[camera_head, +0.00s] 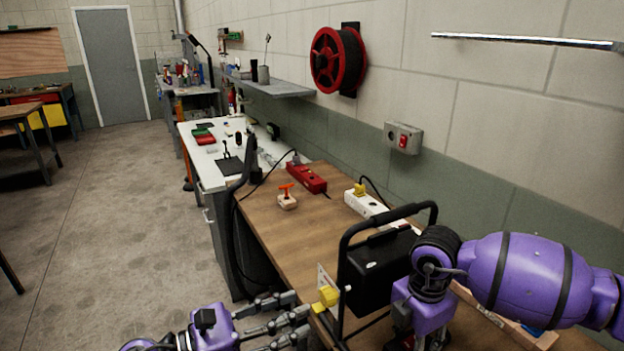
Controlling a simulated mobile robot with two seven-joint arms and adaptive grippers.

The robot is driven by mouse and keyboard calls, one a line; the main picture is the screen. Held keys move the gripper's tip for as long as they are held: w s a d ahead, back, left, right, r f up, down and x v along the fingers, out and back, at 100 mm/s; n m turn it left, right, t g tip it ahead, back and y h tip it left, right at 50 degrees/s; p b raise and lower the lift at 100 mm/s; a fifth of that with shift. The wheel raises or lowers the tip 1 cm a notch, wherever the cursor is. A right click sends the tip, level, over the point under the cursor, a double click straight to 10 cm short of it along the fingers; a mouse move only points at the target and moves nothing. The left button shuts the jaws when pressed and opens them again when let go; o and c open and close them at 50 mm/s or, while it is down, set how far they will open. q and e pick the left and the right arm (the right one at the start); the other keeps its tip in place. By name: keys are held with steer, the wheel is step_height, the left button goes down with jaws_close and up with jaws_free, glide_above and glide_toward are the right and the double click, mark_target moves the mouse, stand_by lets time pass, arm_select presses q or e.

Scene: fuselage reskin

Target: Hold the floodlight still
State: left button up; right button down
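The floodlight (372,272) is a black box in a black tubular frame with a top handle. It stands upright near the front of the wooden bench top, with its face turned left. My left gripper (302,315) is at the bottom of the view, left of the floodlight. Its grey fingers are spread, and nothing shows between them. A small yellow block (328,297) lies between its fingertips and the frame. My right gripper (422,310) is close against the floodlight's right side. Its fingers are hidden, so I cannot tell whether it grasps the frame.
The wooden bench (262,212) carries a red power strip (306,178), a white power strip (366,204) with a yellow plug, and a small orange-handled item (287,197). A dark cable runs along the bench's left edge. Open concrete floor (110,240) lies to the left.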

steer(key=shift+r, duration=0.1)
steer(key=c, duration=0.9)
jaws_free()
